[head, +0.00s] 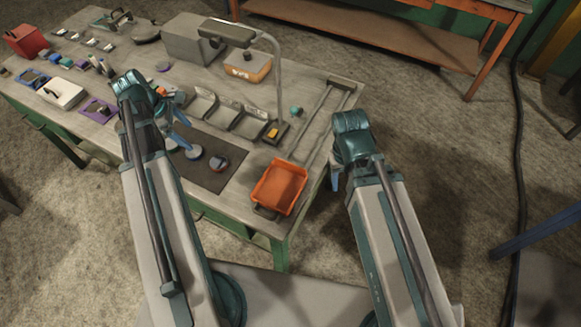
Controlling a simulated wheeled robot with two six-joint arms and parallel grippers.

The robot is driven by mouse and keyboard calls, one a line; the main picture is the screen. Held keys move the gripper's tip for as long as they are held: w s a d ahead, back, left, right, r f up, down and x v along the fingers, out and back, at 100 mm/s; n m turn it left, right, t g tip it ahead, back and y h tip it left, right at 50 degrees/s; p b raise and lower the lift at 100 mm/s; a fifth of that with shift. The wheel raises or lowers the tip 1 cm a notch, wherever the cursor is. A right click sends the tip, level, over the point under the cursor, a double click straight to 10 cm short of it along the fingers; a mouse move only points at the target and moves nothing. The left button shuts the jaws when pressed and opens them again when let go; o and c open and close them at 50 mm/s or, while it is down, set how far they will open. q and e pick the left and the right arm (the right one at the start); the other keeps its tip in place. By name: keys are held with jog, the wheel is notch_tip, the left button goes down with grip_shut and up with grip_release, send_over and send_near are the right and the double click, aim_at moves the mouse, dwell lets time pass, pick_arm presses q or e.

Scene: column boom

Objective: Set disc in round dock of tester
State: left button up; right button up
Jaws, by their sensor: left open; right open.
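Small round discs lie on the dark mat (229,177) at the table's front: a grey one (193,151) and another with a dark and reddish top (218,162). I cannot tell which is the task's disc. The tester is not clear; an orange and grey device (248,67) stands at the back under a lamp, and no round dock can be made out. My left gripper (181,128) is open, with blue fingers above the mat's left part, just left of the discs. My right gripper (335,178) is open and empty, off the table's right edge.
An orange tray (279,187) sits at the table's front right corner. Open grey bins (228,115) stand behind the mat. A lamp post (279,80) rises beside them. A white box (62,93) and purple-framed pieces (98,107) lie at left.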

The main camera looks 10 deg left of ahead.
pick_arm(q)
jog(key=s+d+m+g+y, duration=0.1)
jog(key=s+d+m, duration=0.3)
jog(key=d+m, duration=0.9)
jog(key=s+d+f+m+g+y, duration=0.1)
jog(key=s+d+m+y, duration=0.2)
jog(key=d+m, duration=1)
jog(key=s+d, duration=0.1)
jog(key=d, duration=0.9)
jog(key=shift+d, duration=0.3)
